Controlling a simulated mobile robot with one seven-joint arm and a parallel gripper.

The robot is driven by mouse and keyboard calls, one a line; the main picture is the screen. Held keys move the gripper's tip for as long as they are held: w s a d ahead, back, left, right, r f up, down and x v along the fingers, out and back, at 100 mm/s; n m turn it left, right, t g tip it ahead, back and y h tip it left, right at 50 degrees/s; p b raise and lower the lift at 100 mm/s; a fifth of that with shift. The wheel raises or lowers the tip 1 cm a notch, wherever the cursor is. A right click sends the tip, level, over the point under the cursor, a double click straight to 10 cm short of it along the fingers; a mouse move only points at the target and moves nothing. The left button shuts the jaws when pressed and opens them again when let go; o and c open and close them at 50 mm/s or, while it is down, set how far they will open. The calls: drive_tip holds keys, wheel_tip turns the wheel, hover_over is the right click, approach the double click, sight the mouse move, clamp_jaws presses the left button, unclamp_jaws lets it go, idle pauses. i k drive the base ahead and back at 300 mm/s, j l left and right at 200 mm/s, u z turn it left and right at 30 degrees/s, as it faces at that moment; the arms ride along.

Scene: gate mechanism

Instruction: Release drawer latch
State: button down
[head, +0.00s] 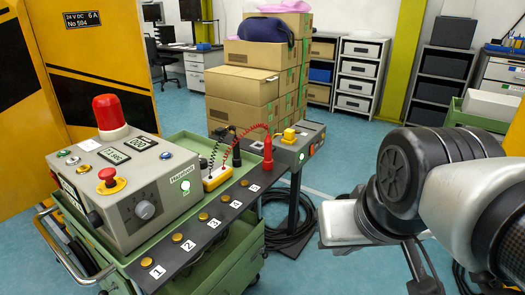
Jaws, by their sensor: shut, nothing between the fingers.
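I cannot make out a drawer latch in the head view. A green cart (236,256) stands at the left front with a grey control box (150,222) on it. A dark strip (207,228) along the cart's edge carries several brass buttons with number labels. My arm comes in from the right, with its black and silver wrist part apart from the cart. My gripper's fingers are not visible.
Stacked cartons (240,85) are behind. Black cable (290,240) lies on the floor. Yellow-black panels (90,75) stand at left.

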sight(265, 256)
drive_tip(key=i+l+u, duration=0.1)
drive_tip(key=i+l, duration=0.45)
drive_tip(key=i, duration=0.15)
drive_tip(key=i+l, duration=0.6)
drive_tip(key=i+j+u, duration=0.05)
drive_tip(key=i, duration=0.05)
